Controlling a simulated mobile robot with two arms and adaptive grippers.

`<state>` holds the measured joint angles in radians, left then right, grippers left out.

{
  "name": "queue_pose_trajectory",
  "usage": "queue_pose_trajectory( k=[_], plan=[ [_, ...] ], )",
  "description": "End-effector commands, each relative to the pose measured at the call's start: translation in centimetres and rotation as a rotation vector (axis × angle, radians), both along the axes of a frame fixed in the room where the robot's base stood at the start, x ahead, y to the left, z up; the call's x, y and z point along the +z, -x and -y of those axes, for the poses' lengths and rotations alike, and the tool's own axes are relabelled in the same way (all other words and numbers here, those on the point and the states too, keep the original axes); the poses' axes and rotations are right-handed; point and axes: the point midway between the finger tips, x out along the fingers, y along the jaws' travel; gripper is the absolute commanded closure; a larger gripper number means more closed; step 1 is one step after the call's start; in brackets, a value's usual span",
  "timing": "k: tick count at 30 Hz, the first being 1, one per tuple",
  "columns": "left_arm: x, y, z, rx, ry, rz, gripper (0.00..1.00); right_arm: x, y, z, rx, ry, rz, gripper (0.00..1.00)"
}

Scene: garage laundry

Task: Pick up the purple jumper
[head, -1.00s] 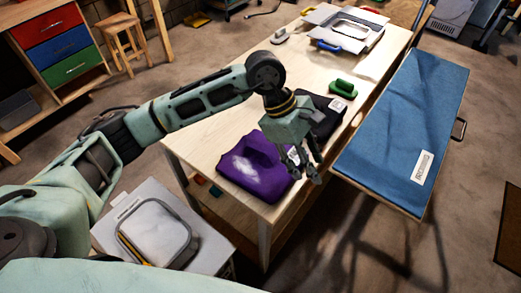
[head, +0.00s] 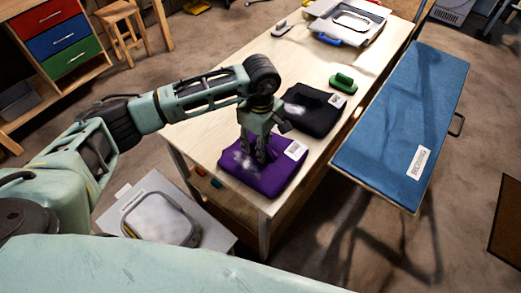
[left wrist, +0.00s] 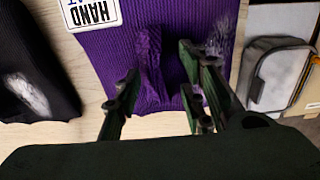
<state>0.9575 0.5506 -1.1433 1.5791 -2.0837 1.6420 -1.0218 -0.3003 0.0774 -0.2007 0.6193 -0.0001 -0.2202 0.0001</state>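The purple jumper (head: 278,178) lies folded near the front corner of the wooden table, with a white label (head: 295,150) and a pale patch on it. In the left wrist view the ribbed purple jumper (left wrist: 100,65) fills the middle, with a raised fold between the fingers. My left gripper (head: 258,157) points down over the jumper. In the left wrist view its fingers (left wrist: 165,105) are spread, one on each side of the fold. Whether they touch the cloth is unclear. My right gripper is in neither view.
A black folded garment (head: 318,115) lies just behind the jumper, with a green-handled brush (head: 343,82) beyond it. A blue ironing board (head: 405,125) stands along the table's right side. The table's left part is clear.

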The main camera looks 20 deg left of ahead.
Motion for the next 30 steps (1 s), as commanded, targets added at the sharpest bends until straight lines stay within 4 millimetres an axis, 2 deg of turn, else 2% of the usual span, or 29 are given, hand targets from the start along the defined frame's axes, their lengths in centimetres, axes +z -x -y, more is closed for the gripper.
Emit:
queue_pose_trajectory(
  k=[7, 19, 30],
  plan=[
    [-0.16, -0.05, 0.03, 0.000, 0.001, 0.002, 0.64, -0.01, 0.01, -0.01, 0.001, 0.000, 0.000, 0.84],
    [-0.12, -0.05, 0.02, 0.000, 0.002, 0.002, 0.99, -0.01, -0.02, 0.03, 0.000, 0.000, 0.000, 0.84],
    [-0.09, -0.06, 0.01, 0.000, 0.002, 0.002, 1.00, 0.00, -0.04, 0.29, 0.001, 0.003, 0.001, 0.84]
  ],
)
